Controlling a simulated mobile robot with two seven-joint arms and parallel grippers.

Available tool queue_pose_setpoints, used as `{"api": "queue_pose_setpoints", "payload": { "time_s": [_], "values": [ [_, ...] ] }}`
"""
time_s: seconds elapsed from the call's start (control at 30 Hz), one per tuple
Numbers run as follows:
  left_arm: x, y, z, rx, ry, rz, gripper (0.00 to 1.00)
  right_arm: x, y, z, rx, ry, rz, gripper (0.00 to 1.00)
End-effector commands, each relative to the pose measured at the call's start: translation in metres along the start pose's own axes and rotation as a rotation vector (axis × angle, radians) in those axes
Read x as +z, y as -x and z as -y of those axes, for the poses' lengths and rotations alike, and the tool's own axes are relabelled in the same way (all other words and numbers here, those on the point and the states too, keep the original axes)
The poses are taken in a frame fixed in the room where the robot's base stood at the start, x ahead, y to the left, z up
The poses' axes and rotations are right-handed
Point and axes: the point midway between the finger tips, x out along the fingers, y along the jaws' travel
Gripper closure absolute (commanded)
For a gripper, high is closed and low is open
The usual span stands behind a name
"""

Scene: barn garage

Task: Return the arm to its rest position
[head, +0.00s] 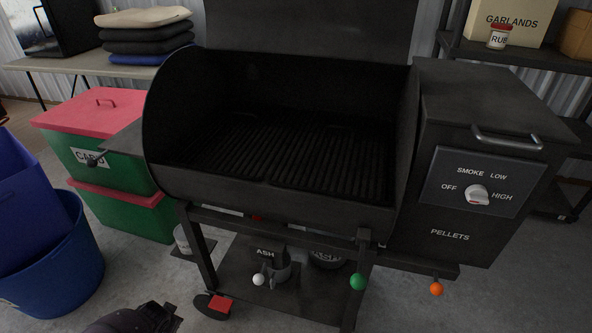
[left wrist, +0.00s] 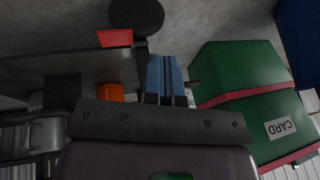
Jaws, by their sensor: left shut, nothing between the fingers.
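My left gripper (left wrist: 165,72) shows in the left wrist view with its two blue fingers side by side, shut and empty. It is in open space above the grey floor, apart from the green bins. My right gripper is in neither view.
A black pellet grill (head: 280,185) with its lid raised fills the middle. Its hopper (head: 465,165) has a dial. Stacked green bins (head: 125,215) with red lids and a blue tub (head: 55,265) stand at left. Bare floor (head: 150,275) lies between tub and grill.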

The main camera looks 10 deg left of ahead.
Motion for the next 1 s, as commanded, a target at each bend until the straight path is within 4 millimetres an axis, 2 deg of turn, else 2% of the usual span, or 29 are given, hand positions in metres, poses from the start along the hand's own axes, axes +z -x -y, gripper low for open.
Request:
{"api": "queue_pose_setpoints", "payload": {
  "time_s": [0.03, 0.17, 0.47, 0.63, 0.77, 1.0],
  "values": [
    [-0.001, 0.002, 0.017, -0.021, -0.004, -0.001, 1.0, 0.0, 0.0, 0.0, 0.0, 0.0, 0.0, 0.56],
    [-0.003, 0.007, 0.056, -0.068, -0.012, -0.003, 1.0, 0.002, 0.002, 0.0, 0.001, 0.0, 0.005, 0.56],
    [0.035, 0.024, 0.022, -0.011, -0.081, -0.059, 1.0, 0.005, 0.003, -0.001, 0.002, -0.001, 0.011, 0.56],
    [0.061, 0.046, 0.0, 0.026, -0.129, -0.109, 1.0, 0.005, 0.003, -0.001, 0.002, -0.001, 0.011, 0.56],
    [0.084, 0.076, -0.019, 0.056, -0.172, -0.164, 1.0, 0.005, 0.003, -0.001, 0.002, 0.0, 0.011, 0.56],
    [0.119, 0.15, -0.046, 0.096, -0.243, -0.273, 1.0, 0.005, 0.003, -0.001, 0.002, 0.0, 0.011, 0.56]
  ]
}}
